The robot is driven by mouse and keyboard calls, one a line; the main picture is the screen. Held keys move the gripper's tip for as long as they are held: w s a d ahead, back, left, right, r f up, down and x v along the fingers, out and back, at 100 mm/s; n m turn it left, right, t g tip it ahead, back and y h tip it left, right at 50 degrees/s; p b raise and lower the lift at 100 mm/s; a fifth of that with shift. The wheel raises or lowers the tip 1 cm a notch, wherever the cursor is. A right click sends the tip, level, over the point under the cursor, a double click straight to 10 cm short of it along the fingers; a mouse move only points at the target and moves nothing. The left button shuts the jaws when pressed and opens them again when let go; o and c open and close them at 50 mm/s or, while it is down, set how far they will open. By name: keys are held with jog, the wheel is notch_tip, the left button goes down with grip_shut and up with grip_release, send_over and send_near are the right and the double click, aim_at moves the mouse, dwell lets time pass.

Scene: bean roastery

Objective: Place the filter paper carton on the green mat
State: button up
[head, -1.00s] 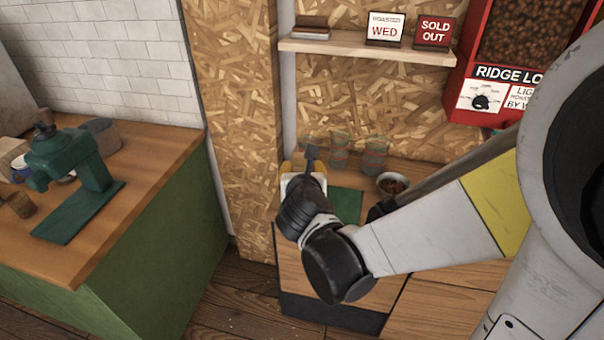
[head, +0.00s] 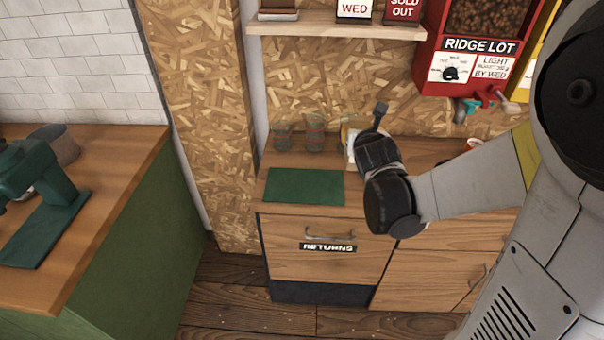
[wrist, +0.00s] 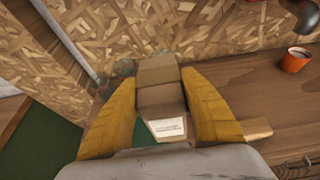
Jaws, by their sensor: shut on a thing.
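The filter paper carton (wrist: 160,97) is a brown box with a white label, held between the yellow fingers of my gripper (wrist: 158,100) in the wrist view. In the head view my gripper (head: 351,138) is over the back of the counter, just right of the green mat, and mostly hides the carton. The green mat (head: 304,186) lies flat and bare at the counter's left front.
Glasses (head: 315,132) stand behind the mat against the chipboard wall. An orange cup (wrist: 295,60) stands to the right. A shelf (head: 335,29) with signs hangs above, and a red bean dispenser (head: 478,50) is at upper right. A drawer marked RETURNS (head: 325,248) is below.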

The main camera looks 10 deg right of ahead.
jog(key=w+a+f+b, duration=0.4)
jog(key=a+f+b, duration=0.2)
jog(key=a+f, duration=0.4)
jog(key=shift+a+f, duration=0.15)
jog(key=shift+f, duration=0.25)
jog(key=shift+f+b, duration=0.1)
jog(key=shift+b, duration=0.25)
jog(key=o, duration=1.2)
jog(key=shift+c, duration=0.2)
